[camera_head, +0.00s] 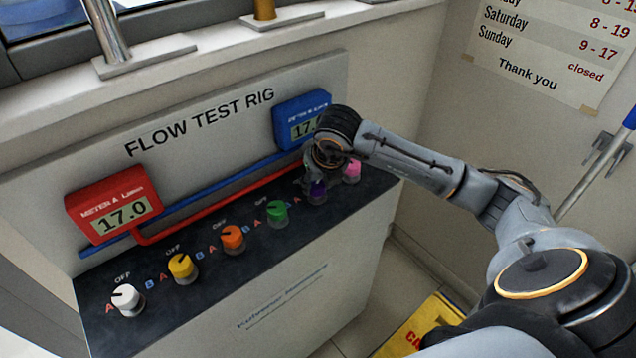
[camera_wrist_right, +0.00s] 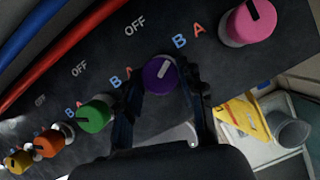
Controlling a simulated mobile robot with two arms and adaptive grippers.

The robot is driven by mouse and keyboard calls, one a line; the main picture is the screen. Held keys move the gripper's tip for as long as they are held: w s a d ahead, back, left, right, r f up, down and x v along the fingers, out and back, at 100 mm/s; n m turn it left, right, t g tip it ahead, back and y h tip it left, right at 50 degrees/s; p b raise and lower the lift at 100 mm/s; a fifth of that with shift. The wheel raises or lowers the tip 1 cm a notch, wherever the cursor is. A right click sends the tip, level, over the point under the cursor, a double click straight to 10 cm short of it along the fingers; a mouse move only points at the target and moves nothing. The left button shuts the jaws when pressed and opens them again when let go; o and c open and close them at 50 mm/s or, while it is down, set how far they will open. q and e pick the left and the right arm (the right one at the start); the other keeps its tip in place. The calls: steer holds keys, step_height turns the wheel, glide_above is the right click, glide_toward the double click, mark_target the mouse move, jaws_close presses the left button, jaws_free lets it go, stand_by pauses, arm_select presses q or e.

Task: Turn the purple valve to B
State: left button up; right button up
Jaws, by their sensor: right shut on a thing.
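The purple valve (camera_wrist_right: 154,82) is a round knob with a pale pointer line, on the dark top of the flow test rig. In the right wrist view its pointer slants up and to the right, roughly towards the blue B on its right. OFF is printed up and to the left of it. My right gripper (camera_wrist_right: 160,95) is shut on the knob, with one finger on each side. In the head view the purple valve (camera_head: 318,190) is partly hidden by my right gripper (camera_head: 314,184). My left gripper is not in view.
A pink valve (camera_wrist_right: 250,22) stands close on one side and a green valve (camera_wrist_right: 95,114) on the other. Orange (camera_head: 232,236), yellow (camera_head: 182,265) and white (camera_head: 126,297) valves continue the row. The red meter (camera_head: 112,204) reads 17.0; the blue meter (camera_head: 303,120) is partly covered.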

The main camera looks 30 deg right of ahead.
steer(key=o, duration=1.2)
steer(key=v, duration=1.2)
